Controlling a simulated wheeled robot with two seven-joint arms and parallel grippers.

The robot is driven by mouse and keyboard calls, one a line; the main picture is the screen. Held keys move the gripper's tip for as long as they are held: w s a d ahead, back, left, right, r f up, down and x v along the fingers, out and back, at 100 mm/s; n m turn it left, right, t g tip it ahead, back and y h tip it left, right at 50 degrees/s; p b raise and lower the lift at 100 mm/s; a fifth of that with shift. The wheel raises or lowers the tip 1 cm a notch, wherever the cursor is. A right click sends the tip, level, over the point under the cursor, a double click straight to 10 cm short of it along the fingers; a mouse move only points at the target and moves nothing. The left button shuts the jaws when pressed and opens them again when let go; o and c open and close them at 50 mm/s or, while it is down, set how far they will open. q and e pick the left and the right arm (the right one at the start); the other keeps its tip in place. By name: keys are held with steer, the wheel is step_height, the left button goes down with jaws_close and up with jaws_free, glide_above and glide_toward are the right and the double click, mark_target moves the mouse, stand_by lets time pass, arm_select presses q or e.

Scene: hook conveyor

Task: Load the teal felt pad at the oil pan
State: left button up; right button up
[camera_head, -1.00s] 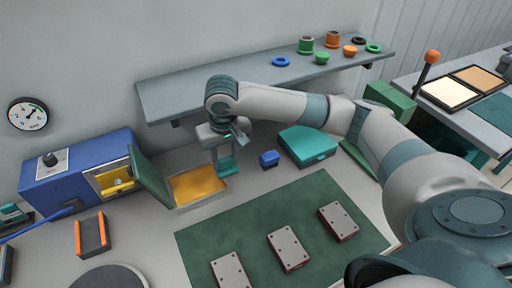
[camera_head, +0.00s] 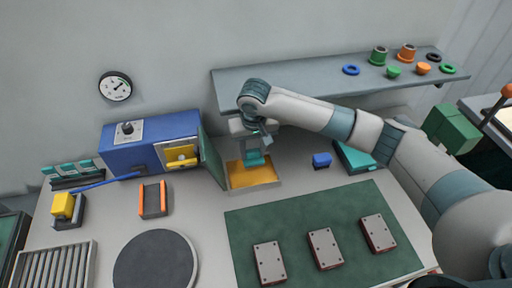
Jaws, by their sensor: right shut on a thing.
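My right gripper (camera_head: 252,143), whose arm comes in from the right, points down at the back of the oil pan (camera_head: 253,184). It is shut on the teal felt pad (camera_head: 255,159). The pad shows just below the fingers, in front of the pan's far part. The pan is a shallow grey tray with an amber-yellow inside. I cannot tell whether the pad touches the oil or hangs just above it. My left gripper is out of view.
A blue box (camera_head: 150,146) with its door open stands left of the pan. Farther left is a rack of teal pieces (camera_head: 72,173). A green mat (camera_head: 300,216) with three metal plates lies in front. A small blue block (camera_head: 322,160) and a shelf (camera_head: 300,82) are near the arm.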

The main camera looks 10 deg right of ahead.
mark_target(251, 160)
steer(key=shift+w+r, duration=0.2)
steer(key=shift+w, duration=0.15)
stand_by(0.3)
steer(key=shift+f+b, duration=0.9)
steer(key=shift+b, duration=0.2)
steer(key=f+b, duration=0.1)
steer(key=w+f+b, duration=0.1)
steer(key=f+b, duration=0.1)
steer(key=shift+a+f, duration=0.2)
steer(key=shift+f, duration=0.05)
steer(key=shift+s+f+b, duration=0.2)
steer(key=shift+f+b, duration=0.2)
steer(key=shift+b, duration=0.35)
steer(key=shift+f+b, duration=0.4)
steer(key=shift+b, duration=0.05)
steer(key=shift+f, duration=0.45)
steer(key=shift+s+f+p, duration=0.15)
steer(key=shift+s+p, duration=0.05)
steer(key=shift+p, duration=0.4)
stand_by(2.7)
